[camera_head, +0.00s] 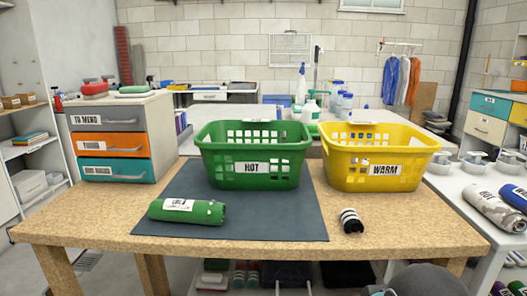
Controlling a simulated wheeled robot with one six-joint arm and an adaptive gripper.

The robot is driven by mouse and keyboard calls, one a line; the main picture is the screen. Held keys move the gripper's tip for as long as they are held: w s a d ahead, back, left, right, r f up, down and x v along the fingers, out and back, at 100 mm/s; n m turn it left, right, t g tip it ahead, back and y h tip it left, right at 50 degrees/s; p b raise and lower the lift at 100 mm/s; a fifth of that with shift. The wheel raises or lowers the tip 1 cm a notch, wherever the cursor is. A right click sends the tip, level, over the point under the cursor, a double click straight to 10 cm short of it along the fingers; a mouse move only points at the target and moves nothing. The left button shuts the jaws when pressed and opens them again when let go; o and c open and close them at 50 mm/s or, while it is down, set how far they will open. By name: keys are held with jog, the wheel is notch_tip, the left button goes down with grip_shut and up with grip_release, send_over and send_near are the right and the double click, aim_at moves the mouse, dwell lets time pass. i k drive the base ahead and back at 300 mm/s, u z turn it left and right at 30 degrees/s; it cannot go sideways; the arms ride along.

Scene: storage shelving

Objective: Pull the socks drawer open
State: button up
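A small drawer cabinet (148,98) stands at the left end of the wooden table. Its top grey drawer (105,119) is labelled TO MEND. Below it are an orange drawer (128,145) and a blue drawer (133,169), both with white labels too small to read. All three look shut. I cannot tell which drawer is the socks drawer. My gripper is not in view; only a dark rounded part, likely of my arm, shows at the bottom right edge.
A green basket labelled HOT (290,155) and a yellow basket labelled WARM (340,178) stand on the table (410,225). A green roll (207,213) lies on the dark mat (270,222) before the cabinet. Another drawer cabinet (485,125) stands far right.

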aim_at(137, 170)
jog(key=u, duration=1.4)
